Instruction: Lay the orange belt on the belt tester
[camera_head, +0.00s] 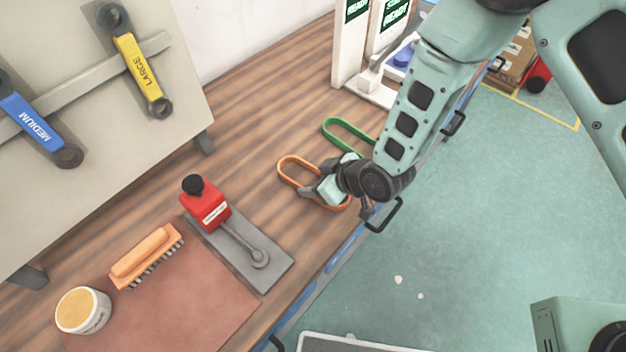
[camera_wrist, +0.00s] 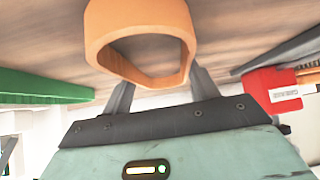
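The orange belt (camera_head: 289,164), a long closed loop, is at the workbench's right part. My gripper (camera_head: 320,190) is at its near right end, which it partly hides in the head view. In the wrist view the belt (camera_wrist: 137,18) fills the upper middle, close to the camera. My two fingers (camera_wrist: 160,85) stand apart there, one at each side of the loop's lower end. Their tips are hidden behind the belt, so contact is unclear. A white station with green READY screens (camera_head: 378,83) stands at the back right; I cannot tell whether it is the belt tester.
A green belt (camera_head: 341,123) lies behind the orange one. A red tool (camera_head: 206,203) on a grey plate (camera_head: 275,275) stands to the left. An orange brush (camera_head: 145,257), jar (camera_head: 83,310) and leather sheet (camera_head: 185,311) are front left.

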